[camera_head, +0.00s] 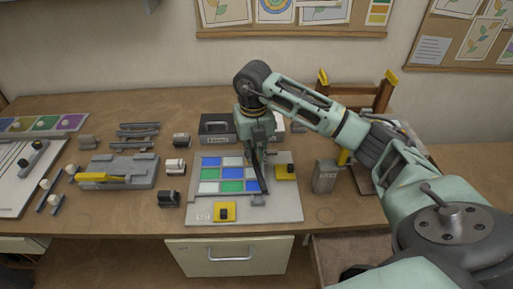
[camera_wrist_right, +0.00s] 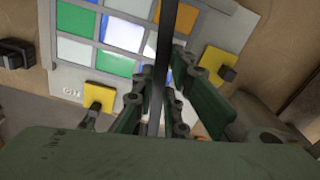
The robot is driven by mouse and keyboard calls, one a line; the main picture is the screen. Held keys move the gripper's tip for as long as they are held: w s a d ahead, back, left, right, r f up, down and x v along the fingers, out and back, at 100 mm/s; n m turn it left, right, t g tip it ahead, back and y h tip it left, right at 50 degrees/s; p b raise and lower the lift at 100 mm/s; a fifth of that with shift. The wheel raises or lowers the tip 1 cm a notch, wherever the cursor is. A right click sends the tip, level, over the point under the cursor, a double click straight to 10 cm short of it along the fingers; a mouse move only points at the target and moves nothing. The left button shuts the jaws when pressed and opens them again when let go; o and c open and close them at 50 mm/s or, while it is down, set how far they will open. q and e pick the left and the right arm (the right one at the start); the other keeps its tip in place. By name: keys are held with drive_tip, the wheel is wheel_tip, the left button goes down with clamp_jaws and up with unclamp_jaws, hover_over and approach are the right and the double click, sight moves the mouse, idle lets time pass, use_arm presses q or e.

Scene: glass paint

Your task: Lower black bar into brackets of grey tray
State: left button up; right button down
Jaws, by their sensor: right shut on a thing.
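My right gripper (camera_head: 257,150) points down over the right part of a light grey tray (camera_head: 280,213) that holds a panel of blue, green and white glass tiles. It is shut on the black bar (camera_head: 263,180), a thin dark strip that slants beside the panel's right side. In the right wrist view the bar (camera_wrist_right: 165,45) passes between the fingers (camera_wrist_right: 155,100) and crosses in front of the panel (camera_wrist_right: 120,35). The gripper hides part of the bar and of the tray. I cannot tell whether the bar touches the brackets. My left gripper is not in view.
Yellow blocks with dark knobs (camera_head: 224,212) (camera_head: 286,172) sit on the tray's front and right. A grey metal box (camera_head: 325,176) stands right of it. Small dark and white pieces (camera_head: 169,198) lie to its left, beside a grey holder (camera_head: 140,180) with a yellow-handled tool.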

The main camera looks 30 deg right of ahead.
sight(257, 162)
drive_tip(key=shift+w+d+f+m, duration=0.15)
drive_tip(key=shift+d+m, duration=0.4)
drive_tip(key=shift+m, duration=0.45)
drive_tip(key=shift+f, duration=0.25)
drive_tip(key=shift+f+b, duration=0.7)
drive_tip(key=shift+f, duration=0.25)
use_arm(q)
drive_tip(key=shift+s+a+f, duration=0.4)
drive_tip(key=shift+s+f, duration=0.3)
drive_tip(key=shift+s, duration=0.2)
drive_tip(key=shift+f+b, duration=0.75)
drive_tip(key=shift+b, duration=0.05)
use_arm(e)
drive_tip(key=shift+f, duration=0.95)
